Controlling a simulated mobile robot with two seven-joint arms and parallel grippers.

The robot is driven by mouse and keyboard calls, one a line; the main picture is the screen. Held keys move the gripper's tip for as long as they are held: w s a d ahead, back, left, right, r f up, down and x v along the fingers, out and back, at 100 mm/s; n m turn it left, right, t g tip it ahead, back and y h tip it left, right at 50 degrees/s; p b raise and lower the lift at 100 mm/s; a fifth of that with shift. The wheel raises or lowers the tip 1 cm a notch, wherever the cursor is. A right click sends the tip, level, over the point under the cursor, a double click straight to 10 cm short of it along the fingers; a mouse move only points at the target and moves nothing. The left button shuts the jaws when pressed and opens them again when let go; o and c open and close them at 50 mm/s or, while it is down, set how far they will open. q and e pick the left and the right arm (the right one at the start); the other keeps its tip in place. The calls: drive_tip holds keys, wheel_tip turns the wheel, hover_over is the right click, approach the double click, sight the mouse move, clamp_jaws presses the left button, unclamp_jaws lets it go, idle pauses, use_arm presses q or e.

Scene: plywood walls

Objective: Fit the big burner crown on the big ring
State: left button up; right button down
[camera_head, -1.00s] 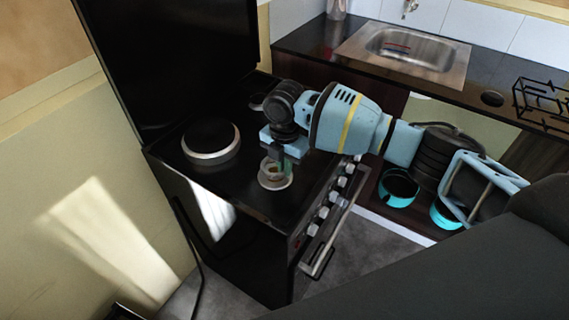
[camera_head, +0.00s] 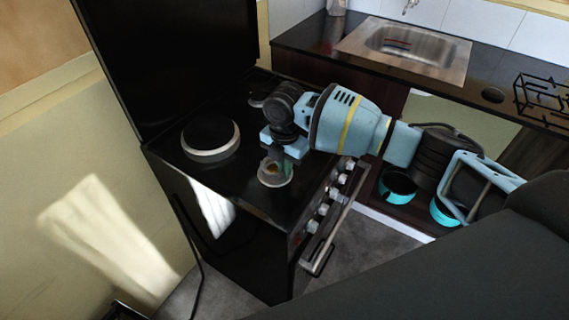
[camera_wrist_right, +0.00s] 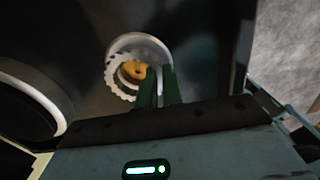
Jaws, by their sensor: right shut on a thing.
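My right gripper (camera_head: 281,166) is shut on the burner crown (camera_wrist_right: 114,78), a pale toothed ring, at the front corner of the black stove. In the right wrist view the gripper's dark green fingers (camera_wrist_right: 160,87) grip the crown's near right side. A pale, smooth ring (camera_wrist_right: 140,41) lies on the stove around a brass centre (camera_wrist_right: 135,70). The ring also shows in the head view (camera_head: 268,184). The crown is over the ring and looks off-centre to the left in the wrist view. I cannot tell whether they touch. My left gripper is out of view.
A wide burner with a black cap (camera_head: 208,134) stands on the stove to the left. Another burner (camera_head: 257,99) is at the back, partly hidden by my arm. The raised black lid (camera_head: 165,60) stands behind. Knobs (camera_head: 323,208) line the front.

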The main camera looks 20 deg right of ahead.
drive_tip(key=shift+f, duration=0.55)
drive_tip(key=c, duration=1.5)
unclamp_jaws()
wheel_tip(320, 180, up, 8)
drive_tip(key=shift+d, duration=0.1)
drive_tip(key=shift+s, duration=0.15)
